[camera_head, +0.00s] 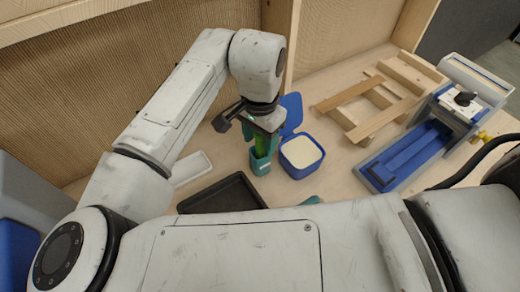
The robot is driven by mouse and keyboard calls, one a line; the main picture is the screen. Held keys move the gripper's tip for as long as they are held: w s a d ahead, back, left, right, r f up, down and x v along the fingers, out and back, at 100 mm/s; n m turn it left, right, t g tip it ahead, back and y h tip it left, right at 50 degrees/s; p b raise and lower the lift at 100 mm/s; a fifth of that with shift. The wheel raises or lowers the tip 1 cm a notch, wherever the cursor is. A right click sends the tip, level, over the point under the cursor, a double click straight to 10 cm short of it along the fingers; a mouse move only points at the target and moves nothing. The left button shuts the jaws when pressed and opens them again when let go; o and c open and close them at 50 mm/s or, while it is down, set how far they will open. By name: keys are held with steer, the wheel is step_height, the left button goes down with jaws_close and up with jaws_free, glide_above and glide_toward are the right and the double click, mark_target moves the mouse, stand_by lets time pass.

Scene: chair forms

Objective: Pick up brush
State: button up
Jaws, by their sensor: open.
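A bright green upright piece, which looks like the brush (262,143), stands in a small teal holder (260,165) on the table. Its bristles cannot be seen. My gripper (260,148) points down directly over the holder, with its teal fingers on either side of the green piece. The jaws are open; whether a finger touches the piece cannot be told. A blue tub (301,172) with cream-coloured contents and a raised blue lid (291,112) stands just right of the holder.
A black tray (222,195) and a white narrow tray (191,168) lie to the left. Wooden slats (372,103) and a blue-grey clamp-like device (420,140) lie to the right. A teal item (312,200) is partly hidden by my arm. Wooden panels rise behind.

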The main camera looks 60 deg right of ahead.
steer(key=shift+c, duration=0.5)
jaws_close()
steer(key=shift+r, duration=0.15)
